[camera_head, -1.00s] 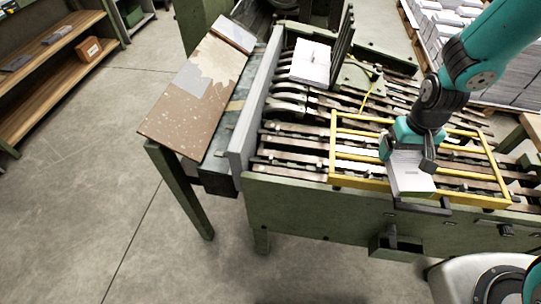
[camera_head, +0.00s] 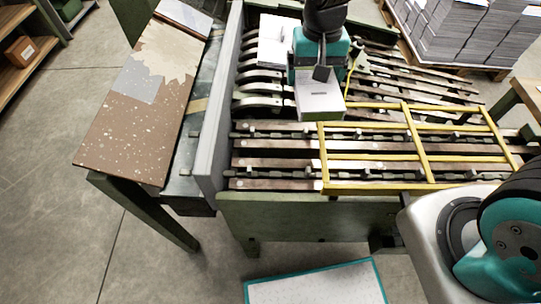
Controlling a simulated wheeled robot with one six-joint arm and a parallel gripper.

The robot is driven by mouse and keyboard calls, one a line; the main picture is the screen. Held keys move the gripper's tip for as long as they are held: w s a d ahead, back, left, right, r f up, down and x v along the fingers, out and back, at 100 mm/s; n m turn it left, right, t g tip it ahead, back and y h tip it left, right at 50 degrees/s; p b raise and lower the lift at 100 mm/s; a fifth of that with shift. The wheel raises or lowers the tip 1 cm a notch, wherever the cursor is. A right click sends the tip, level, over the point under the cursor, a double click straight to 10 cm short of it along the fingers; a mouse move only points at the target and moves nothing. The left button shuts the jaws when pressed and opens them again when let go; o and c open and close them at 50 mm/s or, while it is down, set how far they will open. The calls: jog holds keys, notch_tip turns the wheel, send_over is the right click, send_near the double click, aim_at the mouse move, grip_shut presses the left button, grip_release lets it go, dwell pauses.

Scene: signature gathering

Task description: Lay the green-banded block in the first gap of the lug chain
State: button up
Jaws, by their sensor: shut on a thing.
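My gripper (camera_head: 320,73) is shut on a white block (camera_head: 320,102) with a small dark mark on its face. I cannot make out a green band on it. The block hangs over the left part of the machine bed, just left of and behind the yellow frame. The lug chain (camera_head: 285,134) runs left to right below it, with small upright lugs along its rails. Its left end is by the grey side wall. I cannot tell how high the block is above the rails. My gripper hides part of the bed behind it.
A yellow guard frame (camera_head: 412,157) covers the right part of the chain. Another white block or stack (camera_head: 278,40) lies behind my gripper to the left. A grey wall (camera_head: 212,140) edges the bed at left, beside a speckled brown board (camera_head: 125,125). Paper stacks (camera_head: 450,35) stand at back right.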

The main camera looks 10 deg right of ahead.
notch_tip(320, 180, up, 4)
jog(key=b, duration=0.3)
send_over(274, 145)
jog(key=m, duration=0.1)
notch_tip(274, 145, down, 19)
jog(key=shift+f+b, duration=0.15)
jog(key=shift+b, duration=0.7)
jog(key=shift+f, duration=0.2)
jog(key=o, duration=0.8)
notch_tip(274, 145, up, 12)
jog(key=r+p, duration=0.1)
jog(key=s+d+r+n+y, duration=0.1)
jog(key=s+d+r+n, duration=0.1)
jog(key=s+r+n, duration=0.1)
jog(key=s+d+r+n+y, duration=0.1)
jog(key=s+d+r+n, duration=0.1)
jog(key=s, duration=0.6)
jog(key=s+d+r+n+y, duration=0.2)
jog(key=s+d+r+n, duration=0.1)
jog(key=s+r, duration=0.3)
jog(key=shift+r+n, duration=0.3)
jog(key=shift+n, duration=0.4)
